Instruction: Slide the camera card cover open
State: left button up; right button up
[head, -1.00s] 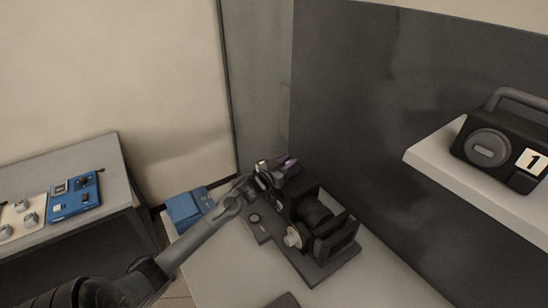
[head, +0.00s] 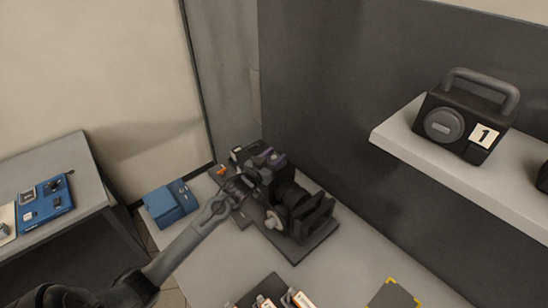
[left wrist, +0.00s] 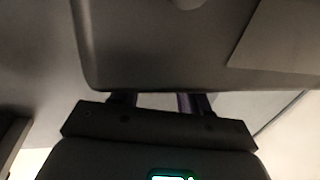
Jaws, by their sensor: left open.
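The camera (head: 291,192) is a dark unit with a lens and a pale side knob, on a dark baseplate on the light table. A small purple part (head: 268,158) shows at its far end. My left gripper (head: 250,178) is at the camera's far left end, beside its body. In the left wrist view a large grey body (left wrist: 170,55) fills the top, with a flat panel (left wrist: 280,35) at the right; I cannot tell if this is the card cover. The left fingers (left wrist: 155,102) are apart; their tips are hidden by this body. The right gripper is not in view.
A blue case (head: 170,204) sits at the table's left edge. Orange-and-white items (head: 268,299) and a dark mat (head: 393,295) with yellow corners lie in front. A shelf (head: 400,137) at right holds a handled unit (head: 465,115) marked 1. A side table (head: 62,170) stands left.

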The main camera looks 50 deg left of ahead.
pick_arm(q)
jog(key=shift+s, duration=0.1)
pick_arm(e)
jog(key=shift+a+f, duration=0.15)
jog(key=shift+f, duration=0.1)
pick_arm(q)
jog(key=v, duration=1)
jog(key=shift+s, duration=0.3)
jog(key=shift+d, duration=0.1)
